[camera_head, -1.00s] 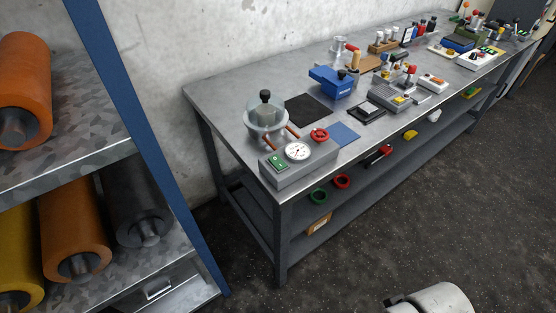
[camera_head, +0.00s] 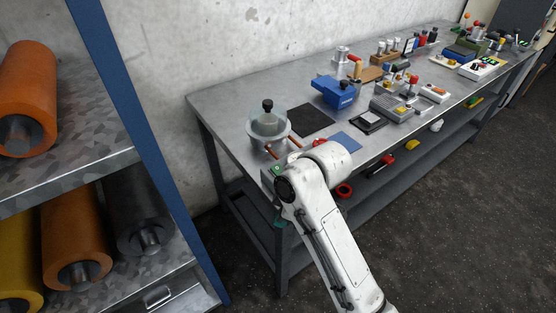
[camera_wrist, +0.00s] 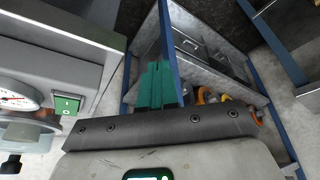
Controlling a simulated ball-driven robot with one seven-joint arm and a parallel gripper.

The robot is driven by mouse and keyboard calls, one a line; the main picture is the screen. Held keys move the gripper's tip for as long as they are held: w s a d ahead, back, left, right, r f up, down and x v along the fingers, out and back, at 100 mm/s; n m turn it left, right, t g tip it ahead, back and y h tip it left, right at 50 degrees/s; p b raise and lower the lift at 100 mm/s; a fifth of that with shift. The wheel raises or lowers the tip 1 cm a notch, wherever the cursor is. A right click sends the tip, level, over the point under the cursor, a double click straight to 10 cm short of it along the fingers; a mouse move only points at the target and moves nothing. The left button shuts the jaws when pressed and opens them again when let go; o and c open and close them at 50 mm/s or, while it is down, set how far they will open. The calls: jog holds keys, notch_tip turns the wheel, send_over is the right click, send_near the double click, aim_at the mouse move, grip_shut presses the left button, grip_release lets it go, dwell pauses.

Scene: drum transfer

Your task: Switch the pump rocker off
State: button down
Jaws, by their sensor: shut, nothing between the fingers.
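The pump rocker (camera_wrist: 67,104) is a green switch with a white mark on the grey pump box (camera_wrist: 60,60), at the left of the wrist view. Which way it is tipped I cannot tell. A round white gauge (camera_wrist: 18,95) is beside it. In the head view only a corner of the rocker (camera_head: 277,168) shows; my arm hides most of the box. My gripper (camera_wrist: 157,68) has teal fingers, shut and empty, apart from the rocker and to its right in the wrist view. In the head view a teal part of it (camera_head: 280,221) shows just off the bench's front edge.
A clear-domed chamber (camera_head: 269,123) stands behind the pump box on the metal bench (camera_head: 225,105). A blue box (camera_head: 333,92), black mat (camera_head: 311,119) and other devices stand farther along. A shelf with rolls (camera_head: 70,163) is at left. Dark floor (camera_head: 440,220) lies open at right.

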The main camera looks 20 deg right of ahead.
jog(key=w+r+n+h, duration=0.1)
jog(key=w+r+n, duration=0.4)
jog(key=w+r, duration=0.3)
notch_tip(320, 180, up, 9)
jog(key=n+h, duration=0.2)
jog(key=n, duration=0.2)
send_over(277, 168)
jog(key=s, duration=0.2)
jog(key=shift+d+g, duration=0.3)
jog(key=shift+d, duration=0.15)
jog(key=shift+f, duration=0.15)
jog(key=f, duration=0.4)
jog(key=w+f+b, duration=0.1)
jog(key=f, duration=0.4)
jog(key=f+b, duration=0.1)
jog(key=f, duration=0.3)
jog(key=shift+w+a+f, duration=0.3)
jog(key=shift+w+f, duration=0.05)
jog(key=shift+f, duration=0.05)
jog(key=shift+w+f, duration=0.1)
jog(key=shift+f, duration=0.1)
jog(key=shift+s+d+r+p, duration=0.2)
jog(key=shift+s+p, duration=0.55)
jog(key=shift+p, duration=0.3)
